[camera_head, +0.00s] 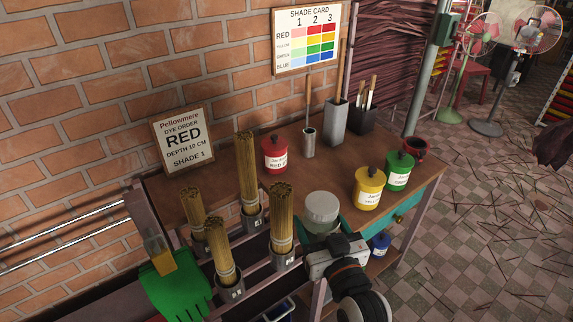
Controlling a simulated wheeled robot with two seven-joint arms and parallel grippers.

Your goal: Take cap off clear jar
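The clear jar (322,226) stands near the front edge of the table, with a pale, translucent round cap (322,207) on top. My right gripper (324,232) reaches in from the bottom right, its white and black hand just in front of the jar. Teal parts that look like its fingers show to either side of the jar's lower part, below the cap. I cannot tell whether they touch the jar, and the hand hides the jar's lower front. My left gripper is not in view.
Yellow (369,188), green (398,171) and red (274,155) dye jars stand on the table (325,165). Several stick bundles (281,225) in grey cups are left of the clear jar. A green glove-like item (176,288) hangs at the lower left.

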